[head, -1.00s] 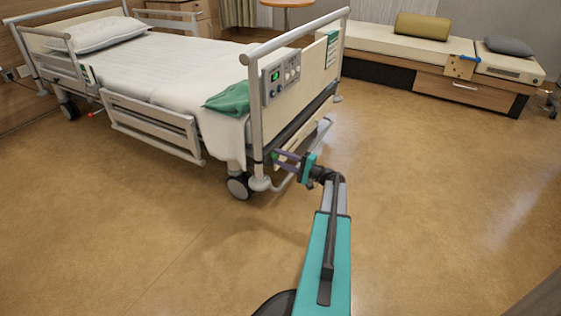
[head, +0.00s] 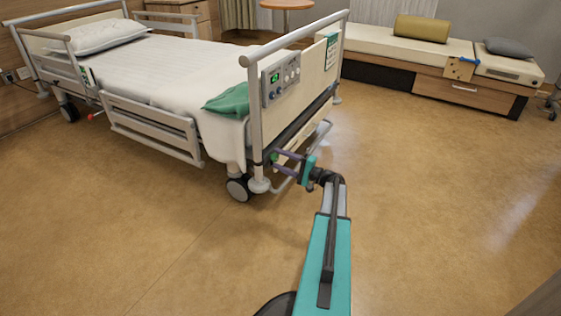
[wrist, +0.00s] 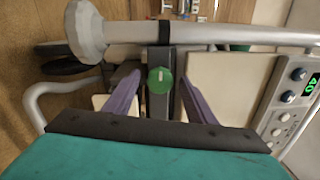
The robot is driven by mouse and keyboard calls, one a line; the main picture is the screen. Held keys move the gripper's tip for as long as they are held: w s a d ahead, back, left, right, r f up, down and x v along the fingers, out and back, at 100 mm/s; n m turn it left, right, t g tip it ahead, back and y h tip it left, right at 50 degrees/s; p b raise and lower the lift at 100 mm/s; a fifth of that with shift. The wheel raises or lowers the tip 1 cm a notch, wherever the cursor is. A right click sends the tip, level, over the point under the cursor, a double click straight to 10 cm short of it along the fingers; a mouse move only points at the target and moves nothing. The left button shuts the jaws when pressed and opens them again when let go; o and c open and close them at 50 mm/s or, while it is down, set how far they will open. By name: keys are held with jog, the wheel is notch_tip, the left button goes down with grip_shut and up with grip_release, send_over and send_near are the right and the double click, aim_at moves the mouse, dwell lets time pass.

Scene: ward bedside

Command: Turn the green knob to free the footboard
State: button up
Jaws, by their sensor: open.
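The green knob (wrist: 160,80) is round with a pale upright mark, on a dark post of the bed's foot end. In the head view the green knob (head: 274,157) is a small spot low by the near corner post. My gripper (head: 281,162) is at the foot end, pointing left at the knob. In the wrist view its two purple fingers (wrist: 159,90) are spread, one on each side of the knob, with gaps between. The cream footboard (head: 293,103) stands upright between its posts; it shows in the wrist view (wrist: 225,85) too.
A control panel (head: 281,79) is on the footboard, with a green cloth (head: 229,100) beside it on the bed. A grey rail (head: 298,38) runs along the top. The floor (head: 430,210) to the right is clear; a low bench (head: 430,75) stands at the back.

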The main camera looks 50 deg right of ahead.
jog(key=shift+s, duration=0.1)
jog(key=p+v, duration=0.5)
jog(key=v, duration=0.8)
jog(key=shift+s, duration=0.3)
jog(key=shift+d, duration=0.1)
